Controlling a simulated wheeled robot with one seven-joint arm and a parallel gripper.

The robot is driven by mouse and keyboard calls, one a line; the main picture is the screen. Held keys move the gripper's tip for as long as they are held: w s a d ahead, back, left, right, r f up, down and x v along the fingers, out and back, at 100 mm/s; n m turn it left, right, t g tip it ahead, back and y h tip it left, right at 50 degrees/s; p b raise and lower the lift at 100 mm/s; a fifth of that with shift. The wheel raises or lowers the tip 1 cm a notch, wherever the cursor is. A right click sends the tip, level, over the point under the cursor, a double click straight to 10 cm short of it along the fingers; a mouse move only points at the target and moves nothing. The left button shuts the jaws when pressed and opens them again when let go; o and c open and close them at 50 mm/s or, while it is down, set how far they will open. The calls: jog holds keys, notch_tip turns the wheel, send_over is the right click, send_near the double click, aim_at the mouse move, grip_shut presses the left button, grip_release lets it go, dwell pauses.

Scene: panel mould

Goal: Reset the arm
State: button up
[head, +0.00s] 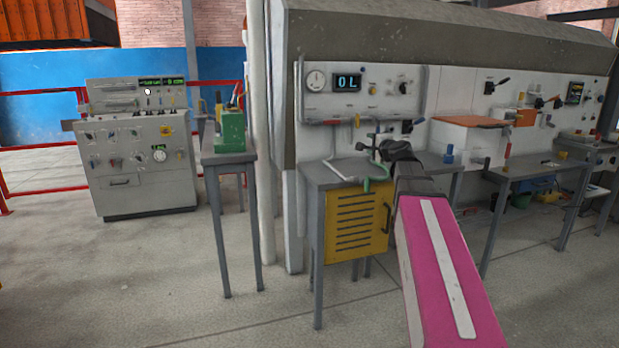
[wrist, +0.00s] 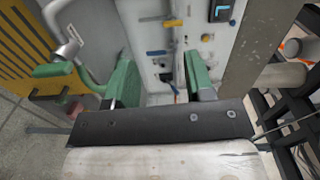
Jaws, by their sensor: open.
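My gripper (wrist: 158,76) is open in the wrist view, with its two green fingers apart and nothing held between them. Beyond the gap is a white panel (wrist: 152,50) with small coloured fittings. In the head view my pink arm reaches from the lower right to the dark wrist above a grey bench with a yellow louvred cabinet (head: 352,228). The fingers are hard to make out there. A bent grey pipe with green parts (wrist: 55,35) is left of the gripper in the wrist view; whether they touch is unclear.
The white wall panel (head: 440,85) with a gauge and lit display stands behind my wrist. A narrow table with a green device (head: 231,132) and a grey control console (head: 138,165) are to the left. Another bench (head: 535,168) is to the right. Floor in front is clear.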

jog(key=s+a+f+n+g, duration=0.2)
jog(key=s+f+g, duration=0.1)
jog(key=f, duration=0.6)
jog(key=s+a+f+n+g, duration=0.2)
jog(key=s+f+n, duration=0.1)
jog(key=f, duration=0.5)
jog(key=s+a+f+n+g, duration=0.2)
jog(key=s+f+g, duration=0.1)
jog(key=f, duration=0.6)
jog(key=s+d+f+n+g+h, duration=0.2)
jog(key=s+f+n+g+h, duration=0.3)
jog(key=s+f, duration=1.4)
notch_tip(320, 180, down, 2)
jog(key=n+g, duration=0.1)
jog(key=g, duration=0.2)
jog(key=shift+s+f+n+g+h, duration=0.15)
jog(key=shift+s+n+g+h, duration=0.15)
jog(key=shift+h, duration=0.1)
